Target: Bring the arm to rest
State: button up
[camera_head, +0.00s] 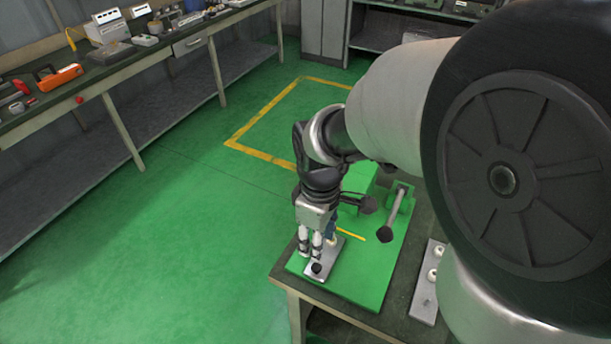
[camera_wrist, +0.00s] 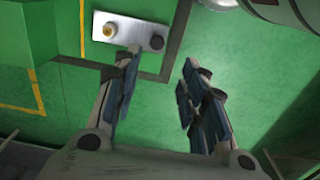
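My gripper (camera_head: 316,250) points down near the front left corner of the green board in the head view. In the wrist view my gripper (camera_wrist: 160,75) has its two fingers apart, with nothing between them but green surface and the dark table edge. A metal plate (camera_head: 325,270) lies on the green board under and beside the fingers. Whether the fingertips touch anything is hard to tell. My arm is bent out over the board.
The green board (camera_head: 374,292) bears a green block (camera_head: 359,178) and a grey rod (camera_head: 400,208) on a green mount. A second metal plate (camera_head: 424,303) with white round pieces lies to its right. A long workbench (camera_head: 125,72) with tools stands at the left. The green floor (camera_head: 190,220) between is clear.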

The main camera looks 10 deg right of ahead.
jog(key=s+d+r+m+t, duration=0.2)
jog(key=s+d+r+m, duration=0.1)
jog(key=s+r+m, duration=0.2)
jog(key=s+d+r+m+t, duration=0.2)
jog(key=s+r+m, duration=0.3)
jog(key=s+r, duration=0.2)
jog(key=shift+s+d+r+m+t, duration=0.2)
jog(key=shift+s+d+m+t, duration=0.1)
jog(key=shift+s+d+m, duration=0.15)
dwell(1.7)
